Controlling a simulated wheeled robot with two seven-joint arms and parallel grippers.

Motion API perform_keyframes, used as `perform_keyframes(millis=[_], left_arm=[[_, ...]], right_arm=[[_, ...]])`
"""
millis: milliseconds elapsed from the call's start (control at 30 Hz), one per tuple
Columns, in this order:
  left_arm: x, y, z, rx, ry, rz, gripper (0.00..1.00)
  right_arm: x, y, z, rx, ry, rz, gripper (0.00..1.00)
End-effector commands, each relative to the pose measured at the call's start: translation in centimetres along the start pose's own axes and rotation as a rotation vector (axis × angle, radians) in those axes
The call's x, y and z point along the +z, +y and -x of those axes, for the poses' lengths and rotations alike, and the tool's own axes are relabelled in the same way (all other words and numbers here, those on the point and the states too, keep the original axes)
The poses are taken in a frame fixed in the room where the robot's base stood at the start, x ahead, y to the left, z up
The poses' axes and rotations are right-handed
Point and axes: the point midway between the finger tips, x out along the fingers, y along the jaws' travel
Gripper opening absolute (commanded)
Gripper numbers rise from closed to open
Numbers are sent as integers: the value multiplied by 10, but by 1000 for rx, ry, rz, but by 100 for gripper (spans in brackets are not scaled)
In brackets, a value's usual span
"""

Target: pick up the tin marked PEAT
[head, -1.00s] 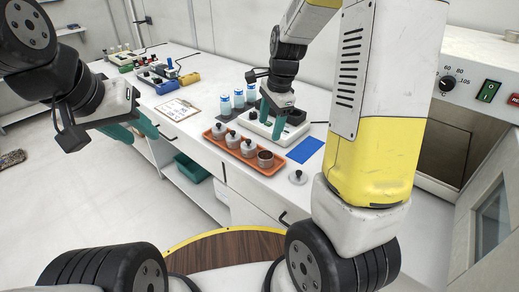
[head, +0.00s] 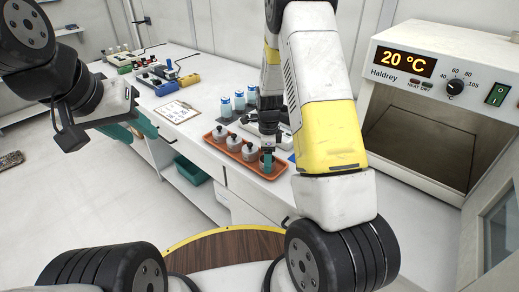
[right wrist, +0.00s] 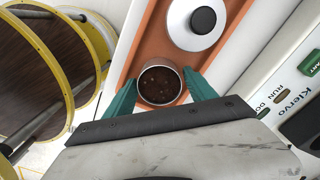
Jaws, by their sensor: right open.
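In the head view an orange tray (head: 212,142) holds a row of lidded metal tins (head: 249,152) and, at its near right end, an open tin. The open tin (right wrist: 160,86) shows dark brown crumbly contents in the right wrist view. No PEAT marking can be read on any tin. My right gripper (head: 267,160) points down at that end of the tray. In the right wrist view it is open, with one teal finger on either side of the open tin; contact cannot be told. My left gripper (head: 133,128) is open and empty, well left of the tray.
A lidded tin (right wrist: 197,20) stands close beside the open one. A clipboard (head: 177,111) lies further left. An oven (head: 440,90) reading 20 °C stands right. My right arm hides some bench.

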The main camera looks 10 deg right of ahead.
Motion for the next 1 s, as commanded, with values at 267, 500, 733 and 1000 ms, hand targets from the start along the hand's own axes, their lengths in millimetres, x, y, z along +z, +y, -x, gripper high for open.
perform_keyframes(millis=[267, 500, 733, 1000], left_arm=[[0, 0, 0, 0, 0, 0, 36], [0, 0, 0, 0, 0, 0, 36], [0, 0, 0, 0, 0, 0, 36], [0, 0, 0, 0, 0, 0, 36]], right_arm=[[0, 0, -8, 0, -1, 0, 65], [0, 0, -7, 0, -1, 1, 27], [0, 0, -7, -1, -1, 1, 6], [1, -1, 0, -3, -1, 2, 6]])
